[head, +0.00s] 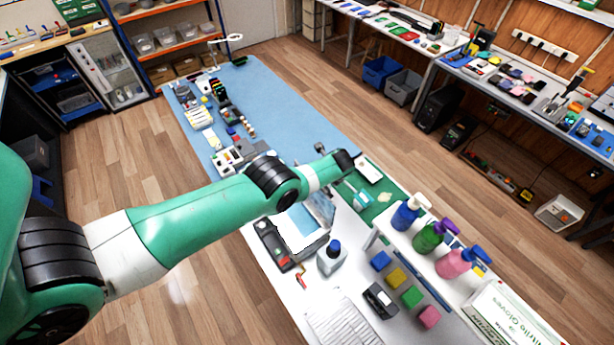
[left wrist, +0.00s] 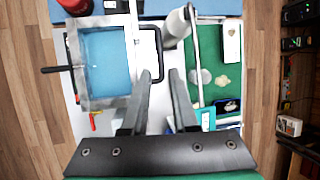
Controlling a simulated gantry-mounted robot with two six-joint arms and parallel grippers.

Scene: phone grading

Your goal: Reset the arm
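My left arm reaches in from the left of the head view, its wrist over the workbench; its fingers cannot be made out clearly there. In the left wrist view my left gripper (left wrist: 160,74) is open, with a clear gap between its two fingers and nothing held. My right arm and gripper are in neither view.
Spray bottles (head: 430,236) stand on a raised white shelf at the right. A grey bottle with a dark blue cap (head: 331,259), coloured blocks (head: 397,279) and a glove box (head: 507,316) stand nearby. The far blue mat (head: 285,105) has free room on its right side.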

